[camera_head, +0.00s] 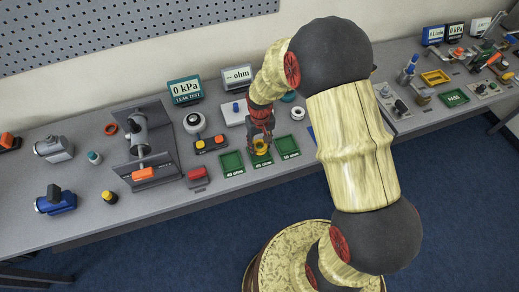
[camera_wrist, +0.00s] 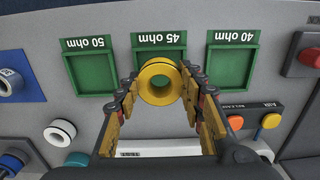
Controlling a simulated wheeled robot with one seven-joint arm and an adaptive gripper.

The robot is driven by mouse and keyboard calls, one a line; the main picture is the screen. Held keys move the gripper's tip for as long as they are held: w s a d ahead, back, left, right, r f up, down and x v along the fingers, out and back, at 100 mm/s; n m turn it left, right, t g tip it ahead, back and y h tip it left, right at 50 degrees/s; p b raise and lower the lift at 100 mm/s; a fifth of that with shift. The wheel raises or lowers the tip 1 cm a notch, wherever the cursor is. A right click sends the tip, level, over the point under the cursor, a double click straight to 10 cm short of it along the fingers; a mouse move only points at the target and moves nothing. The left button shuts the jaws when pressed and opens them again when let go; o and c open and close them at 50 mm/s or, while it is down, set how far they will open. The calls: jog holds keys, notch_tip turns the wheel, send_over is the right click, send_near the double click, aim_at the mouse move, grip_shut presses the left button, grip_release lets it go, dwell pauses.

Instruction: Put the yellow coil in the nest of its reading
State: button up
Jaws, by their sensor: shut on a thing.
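The yellow coil (camera_head: 261,148) is held between the fingers of my gripper (camera_head: 260,138). In the wrist view the coil (camera_wrist: 147,84) faces the camera with its hole visible, and a fingertip presses each side. It overlaps the near edge of the middle green nest, labelled 45 ohm (camera_wrist: 150,48); its height above the nest is hard to tell. The nest labelled 50 ohm (camera_wrist: 90,73) is on the left in the wrist view, and the one labelled 40 ohm (camera_wrist: 232,68) is on the right. Both look empty. The ohm meter (camera_head: 237,77) shows dashes.
The orange-button air release box (camera_wrist: 262,120) and a red button box (camera_wrist: 309,57) are on the right.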

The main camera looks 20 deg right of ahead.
jog(key=shift+w+f, duration=0.3)
jog(key=shift+f, duration=0.15)
jog(key=shift+f+b, duration=0.3)
jog(key=shift+f, duration=1.15)
jog(key=shift+f, duration=0.2)
jog(key=o, duration=1.3)
jog(key=shift+r, duration=0.1)
